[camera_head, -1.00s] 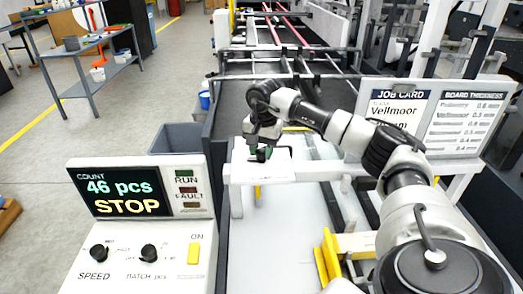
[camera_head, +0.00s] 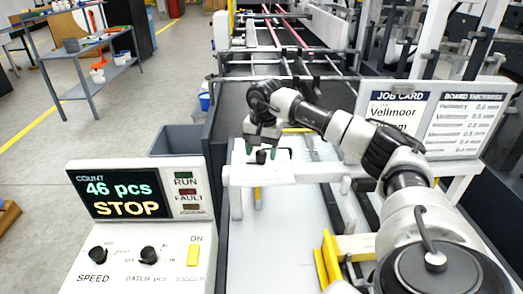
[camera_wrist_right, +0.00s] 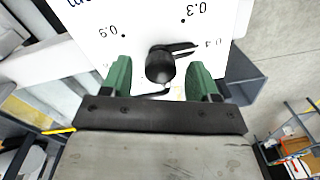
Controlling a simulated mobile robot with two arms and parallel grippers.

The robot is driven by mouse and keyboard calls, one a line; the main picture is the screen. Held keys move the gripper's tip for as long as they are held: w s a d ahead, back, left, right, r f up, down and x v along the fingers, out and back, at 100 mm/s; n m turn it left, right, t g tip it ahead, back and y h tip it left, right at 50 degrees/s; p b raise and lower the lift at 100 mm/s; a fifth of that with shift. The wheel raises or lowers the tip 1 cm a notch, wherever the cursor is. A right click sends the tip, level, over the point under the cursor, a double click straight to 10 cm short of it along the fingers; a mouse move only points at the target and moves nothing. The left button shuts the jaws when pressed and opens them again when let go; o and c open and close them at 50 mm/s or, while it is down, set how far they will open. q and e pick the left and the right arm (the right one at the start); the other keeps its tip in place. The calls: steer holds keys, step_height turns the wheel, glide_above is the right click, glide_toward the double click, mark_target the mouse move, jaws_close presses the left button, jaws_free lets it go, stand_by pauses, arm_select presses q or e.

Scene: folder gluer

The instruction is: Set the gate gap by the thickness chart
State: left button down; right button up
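The gate (camera_head: 312,170) is a white crossbar over the pale bed, with a white dial plate (camera_head: 240,172) at its left end. A black knob (camera_head: 261,157) with a pointer stands on the plate. My right gripper (camera_head: 262,150) is at the knob. In the right wrist view, its green fingers (camera_wrist_right: 160,80) stand apart on either side of the knob (camera_wrist_right: 160,66), with visible gaps. The pointer lies toward a partly covered mark that looks like 0.4, near 0.3. The thickness chart (camera_head: 467,122) hangs at right beside the job card (camera_head: 397,108), which reads Vellmoor. My left gripper is not in view.
The control panel (camera_head: 137,230) at front left shows 46 pcs and STOP. A grey bin (camera_head: 178,139) stands behind it. Yellow parts (camera_head: 328,262) lie under my right arm. A shelf (camera_head: 88,70) stands at the far left, with clear floor before it.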

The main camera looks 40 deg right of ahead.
mark_target(263, 153)
steer(key=shift+r, duration=0.4)
step_height(263, 153, up, 10)
steer(key=b, duration=0.1)
steer(key=shift+s+b, duration=0.25)
steer(key=shift+b, duration=0.1)
steer(key=shift+d, duration=0.1)
